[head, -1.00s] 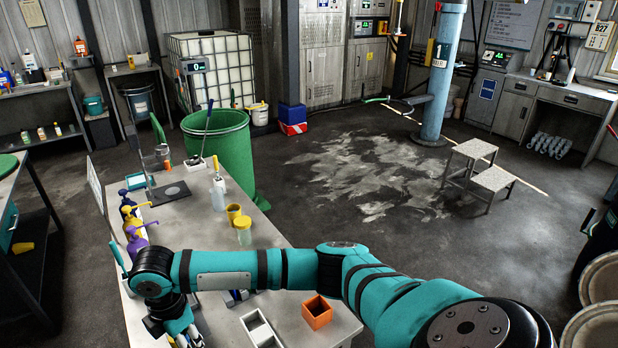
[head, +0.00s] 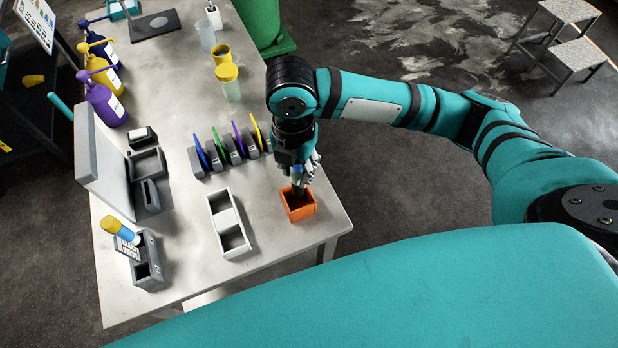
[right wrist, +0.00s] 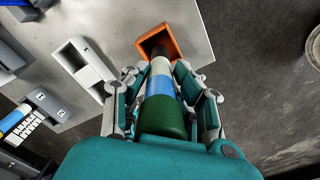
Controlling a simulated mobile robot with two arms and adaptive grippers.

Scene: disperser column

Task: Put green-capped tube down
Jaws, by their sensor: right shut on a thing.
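My right gripper (head: 303,172) is over the far part of an open orange box (head: 299,211) near the right end of the table. In the right wrist view the gripper (right wrist: 165,78) is shut on the green-capped tube (right wrist: 162,88). The tube's green cap (right wrist: 163,118) is towards the camera, with blue and white bands beyond it. Its far end overlaps the opening of the orange box (right wrist: 178,36); I cannot tell whether it is inside or touches the bottom. In the head view the tube is mostly hidden by the gripper. My left gripper is out of view.
A white two-part tray (head: 223,222) stands left of the box. Behind are grey holders with coloured cards (head: 230,150) and a yellow-lidded jar (head: 229,82). A grey holder (head: 150,268) with a blue-and-yellow tube (head: 120,230) stands at the left front.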

